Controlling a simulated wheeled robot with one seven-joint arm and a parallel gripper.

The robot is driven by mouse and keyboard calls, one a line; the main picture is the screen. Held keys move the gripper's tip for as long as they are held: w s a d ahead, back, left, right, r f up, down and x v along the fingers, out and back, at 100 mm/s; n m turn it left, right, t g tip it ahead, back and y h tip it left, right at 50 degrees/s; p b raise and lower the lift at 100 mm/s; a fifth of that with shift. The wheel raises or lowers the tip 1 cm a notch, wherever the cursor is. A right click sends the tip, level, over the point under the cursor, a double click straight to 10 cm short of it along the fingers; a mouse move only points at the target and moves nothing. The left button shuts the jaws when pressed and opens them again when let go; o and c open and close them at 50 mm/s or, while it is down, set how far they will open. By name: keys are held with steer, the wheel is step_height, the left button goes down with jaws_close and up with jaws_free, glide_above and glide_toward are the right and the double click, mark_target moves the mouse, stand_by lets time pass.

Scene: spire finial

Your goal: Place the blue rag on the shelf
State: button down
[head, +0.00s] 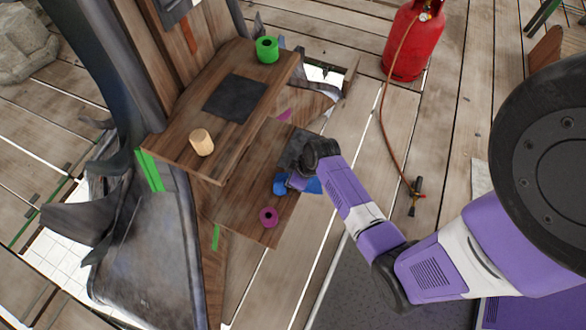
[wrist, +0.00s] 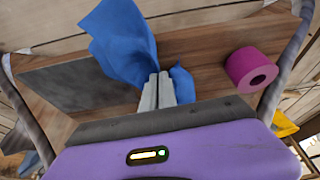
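The blue rag (head: 281,184) is at the lower wooden shelf (head: 243,190) in the head view, partly hidden by my gripper (head: 299,181). In the wrist view the crumpled rag (wrist: 122,42) bunches on both sides of my gripper's fingertips (wrist: 158,80). The fingers are close together, with cloth pinched at their tips. I cannot tell whether the rag still touches the board. An upper wooden shelf (head: 180,150) with a dark square mat (head: 235,98) sits above and to the left. The lower shelf has a dark mat (wrist: 75,82) too.
A magenta roll (head: 268,217) is on the lower shelf, beside the rag. A green roll (head: 267,49) and a wooden cylinder (head: 201,142) stand on the upper shelf, whose dark mat is bare. A red gas bottle (head: 412,42) with a hose stands on the plank floor.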

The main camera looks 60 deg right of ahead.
steer(key=shift+a+f, duration=0.1)
steer(key=shift+a, duration=0.05)
steer(key=c, duration=2.1)
jaws_free()
steer(key=o, duration=0.9)
